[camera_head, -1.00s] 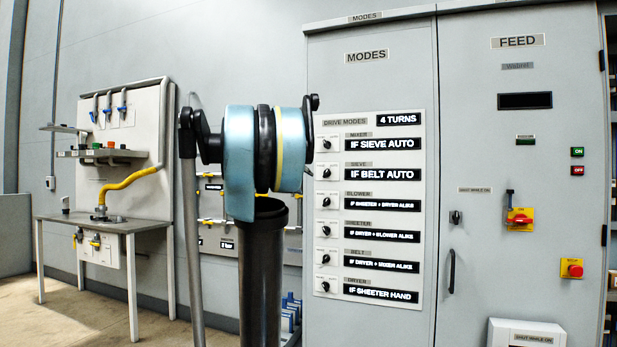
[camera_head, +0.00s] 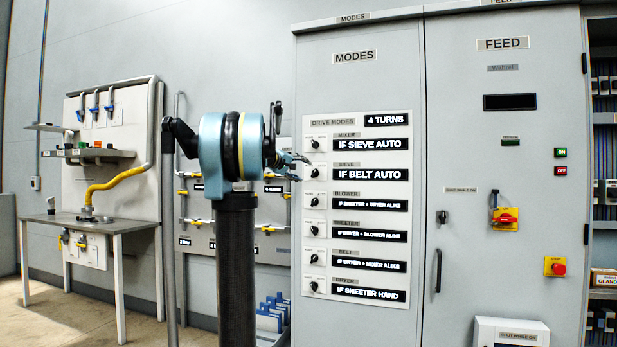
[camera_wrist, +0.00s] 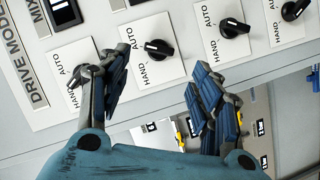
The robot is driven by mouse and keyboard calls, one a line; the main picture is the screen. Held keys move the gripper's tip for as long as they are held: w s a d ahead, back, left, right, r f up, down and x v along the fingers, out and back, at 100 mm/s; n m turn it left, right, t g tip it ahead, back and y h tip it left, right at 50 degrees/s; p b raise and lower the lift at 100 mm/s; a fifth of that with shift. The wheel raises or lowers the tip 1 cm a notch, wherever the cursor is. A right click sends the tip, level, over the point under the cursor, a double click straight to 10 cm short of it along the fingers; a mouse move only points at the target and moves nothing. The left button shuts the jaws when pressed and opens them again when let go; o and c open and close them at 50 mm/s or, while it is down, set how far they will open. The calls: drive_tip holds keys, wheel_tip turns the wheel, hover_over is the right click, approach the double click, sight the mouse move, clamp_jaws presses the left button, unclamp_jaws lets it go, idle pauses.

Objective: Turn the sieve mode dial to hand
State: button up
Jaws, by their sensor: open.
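The sieve mode dial (camera_head: 315,173) is a black knob on a white plate, second from the top in the column of drive mode dials. In the wrist view the sieve dial (camera_wrist: 160,48) shows between and beyond my fingertips, with AUTO and HAND printed beside it. Its white mark seems to lean toward AUTO. My gripper (camera_head: 292,165) is open just left of the sieve dial in the head view. In the wrist view my gripper (camera_wrist: 158,70) has blue pads spread apart and holds nothing. Its left finger partly covers the mixer dial (camera_wrist: 80,78). Contact is not visible.
The mixer dial (camera_head: 315,144) sits just above and the blower dial (camera_head: 315,202) just below on the drive modes panel (camera_head: 375,302). A feed cabinet (camera_head: 510,260) stands to the right. A workbench (camera_head: 110,225) stands at the left.

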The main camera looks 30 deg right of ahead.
sight(313, 173)
drive_tip(key=x, duration=0.7)
drive_tip(key=shift+w+d+f, duration=0.1)
drive_tip(key=shift+d, duration=0.15)
drive_tip(key=c, duration=1.1)
